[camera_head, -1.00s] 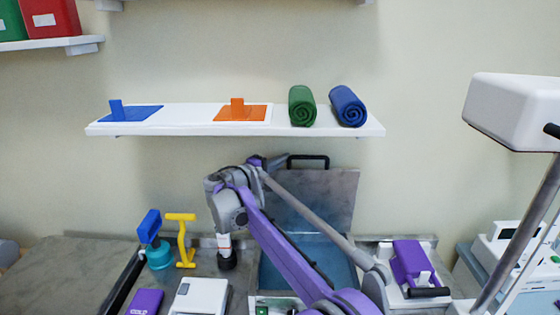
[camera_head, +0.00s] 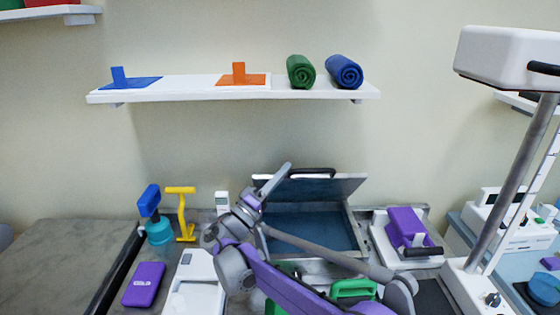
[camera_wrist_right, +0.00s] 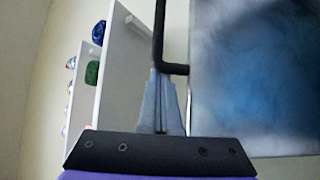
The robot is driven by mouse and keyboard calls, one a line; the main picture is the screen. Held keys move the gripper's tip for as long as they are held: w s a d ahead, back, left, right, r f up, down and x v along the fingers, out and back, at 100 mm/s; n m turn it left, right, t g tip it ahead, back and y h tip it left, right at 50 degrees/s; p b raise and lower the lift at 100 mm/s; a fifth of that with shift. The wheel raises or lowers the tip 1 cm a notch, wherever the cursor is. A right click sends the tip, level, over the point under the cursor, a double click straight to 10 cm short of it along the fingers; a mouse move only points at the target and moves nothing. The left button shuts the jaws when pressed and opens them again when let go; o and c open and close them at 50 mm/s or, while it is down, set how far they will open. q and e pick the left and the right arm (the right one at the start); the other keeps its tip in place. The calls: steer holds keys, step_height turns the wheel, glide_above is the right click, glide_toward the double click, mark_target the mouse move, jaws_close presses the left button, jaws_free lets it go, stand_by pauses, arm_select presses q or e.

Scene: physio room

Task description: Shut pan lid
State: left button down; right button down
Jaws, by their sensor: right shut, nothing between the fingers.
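The pan (camera_head: 354,236) sits on the counter with its blue inside showing. Its grey lid (camera_head: 335,188) is part-way down, tilted forward over the back of the pan, with a gap at the front. A black handle (camera_head: 312,172) is on the lid's raised edge. My right gripper (camera_head: 284,172) is shut and empty at the lid's left side, close to the handle. In the right wrist view, the shut fingers (camera_wrist_right: 161,105) are beside the handle (camera_wrist_right: 160,40) and the lid (camera_wrist_right: 250,75); I cannot tell whether they touch. My left gripper is not in view.
A purple device (camera_head: 406,225) stands right of the pan. A blue-and-teal tool (camera_head: 150,205), a yellow stand (camera_head: 182,210) and a purple pack (camera_head: 144,284) are left. A shelf (camera_head: 190,92) with rolled towels hangs above. A white-headed machine (camera_head: 505,55) stands right.

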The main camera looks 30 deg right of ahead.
steer(key=s+a+f+m+g+h+b, duration=0.2)
steer(key=s+a+f+m+b, duration=0.2)
steer(key=f, duration=0.7)
steer(key=shift+s+a+g+b, duration=0.15)
steer(key=shift+s+g+b, duration=0.15)
steer(key=shift+s+b, duration=1.1)
steer(key=shift+s, duration=0.15)
